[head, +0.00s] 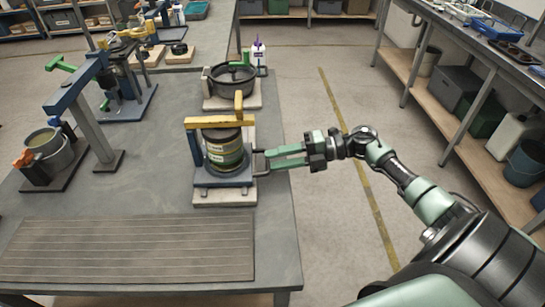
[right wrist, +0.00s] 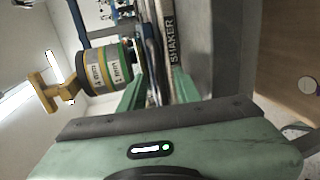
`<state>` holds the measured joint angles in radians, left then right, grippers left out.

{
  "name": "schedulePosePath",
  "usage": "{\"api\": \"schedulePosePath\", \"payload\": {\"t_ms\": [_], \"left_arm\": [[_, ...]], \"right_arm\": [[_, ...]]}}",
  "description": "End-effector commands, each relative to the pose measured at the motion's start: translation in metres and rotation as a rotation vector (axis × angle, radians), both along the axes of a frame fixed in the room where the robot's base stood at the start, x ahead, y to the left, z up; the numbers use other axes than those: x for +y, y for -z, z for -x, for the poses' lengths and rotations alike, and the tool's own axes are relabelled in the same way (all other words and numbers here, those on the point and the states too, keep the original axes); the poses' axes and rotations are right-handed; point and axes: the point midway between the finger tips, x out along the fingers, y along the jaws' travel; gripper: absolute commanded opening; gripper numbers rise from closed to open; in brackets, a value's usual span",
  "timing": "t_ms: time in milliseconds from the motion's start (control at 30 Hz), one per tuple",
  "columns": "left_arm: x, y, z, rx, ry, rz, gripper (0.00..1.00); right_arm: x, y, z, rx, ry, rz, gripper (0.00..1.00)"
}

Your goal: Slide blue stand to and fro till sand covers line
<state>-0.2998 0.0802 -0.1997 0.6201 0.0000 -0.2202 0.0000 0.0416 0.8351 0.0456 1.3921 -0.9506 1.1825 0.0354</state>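The blue stand (head: 222,180) sits on a pale base near the table's right edge. The base's SHAKER label (right wrist: 174,40) shows in the right wrist view. On the stand is an upright stack of banded round sieves (head: 225,153), with a yellow clamp bar (head: 217,122) across its top. In the right wrist view the sieves (right wrist: 104,70) carry millimetre labels. My right gripper (head: 264,160) is at the stand's dark right-side handle, its fingers apart. I cannot tell whether they touch the handle. My left gripper is out of view. No sand or line can be made out.
A black pot (head: 232,82) stands on a pale base behind the sieves. A blue press frame (head: 95,125) and a grey bucket (head: 48,155) stand to the left. A ribbed mat (head: 130,250) lies in front. The floor to the right is clear up to the shelving.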

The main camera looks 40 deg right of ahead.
Motion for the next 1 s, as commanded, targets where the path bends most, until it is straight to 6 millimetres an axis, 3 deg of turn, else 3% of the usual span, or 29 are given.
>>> {"api": "schedulePosePath", "payload": {"t_ms": [400,433,533,567,1000], "left_arm": [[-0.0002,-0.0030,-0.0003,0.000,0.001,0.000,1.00],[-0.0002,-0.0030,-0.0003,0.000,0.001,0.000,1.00],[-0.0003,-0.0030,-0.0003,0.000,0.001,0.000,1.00],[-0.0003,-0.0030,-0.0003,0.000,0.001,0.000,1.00],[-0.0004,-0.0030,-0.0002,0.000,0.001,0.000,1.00]], "right_arm": [[0.0118,0.0031,-0.0071,0.000,0.000,0.000,0.33],[0.0117,0.0031,-0.0071,0.000,0.000,0.000,0.30],[0.0116,0.0030,-0.0070,0.000,-0.001,0.000,0.02],[0.0116,0.0030,-0.0070,0.000,-0.001,0.000,0.00],[0.0115,0.0032,-0.0067,0.001,-0.001,0.001,0.00]]}}
